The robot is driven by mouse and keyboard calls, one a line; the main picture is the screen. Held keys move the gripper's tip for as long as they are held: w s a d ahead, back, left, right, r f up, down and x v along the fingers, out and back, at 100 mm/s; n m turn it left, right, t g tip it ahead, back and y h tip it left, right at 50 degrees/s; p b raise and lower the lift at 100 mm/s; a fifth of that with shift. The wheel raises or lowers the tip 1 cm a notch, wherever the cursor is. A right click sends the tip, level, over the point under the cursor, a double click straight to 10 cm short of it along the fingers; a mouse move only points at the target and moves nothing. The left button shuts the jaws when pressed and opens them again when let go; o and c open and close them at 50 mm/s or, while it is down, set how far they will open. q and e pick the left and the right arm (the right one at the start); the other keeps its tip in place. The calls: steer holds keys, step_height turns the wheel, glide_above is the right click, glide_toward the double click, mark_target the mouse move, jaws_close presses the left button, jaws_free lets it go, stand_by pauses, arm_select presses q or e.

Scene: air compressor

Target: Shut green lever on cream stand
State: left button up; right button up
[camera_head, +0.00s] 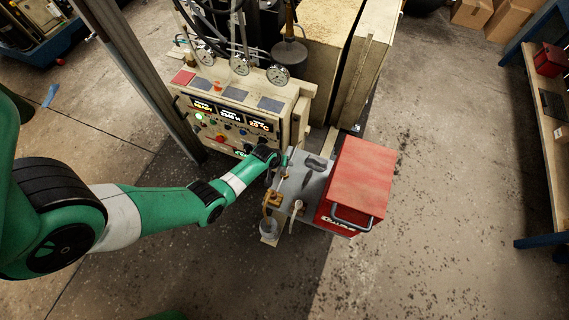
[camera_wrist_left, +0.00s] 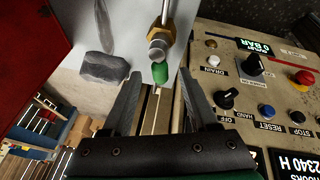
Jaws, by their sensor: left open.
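The green lever (camera_wrist_left: 160,73) hangs from a brass and steel valve fitting (camera_wrist_left: 158,42) in the left wrist view. It lies just beyond and between my fingertips, with a gap to each finger. The stand (camera_head: 310,174) has a grey, stained top plate. The lever is too small to make out surely in the head view. My right gripper is out of view.
A red toolbox (camera_head: 358,183) sits on the right of the stand. A cream control panel (camera_head: 232,120) with knobs and buttons is close to my left gripper, and its DRAIN button (camera_wrist_left: 214,60) shows in the wrist view. Open concrete floor lies to the right.

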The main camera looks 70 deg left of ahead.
arm_select(q)
steer(key=shift+b+x, duration=0.4)
steer(key=shift+x, duration=0.65)
jaws_close()
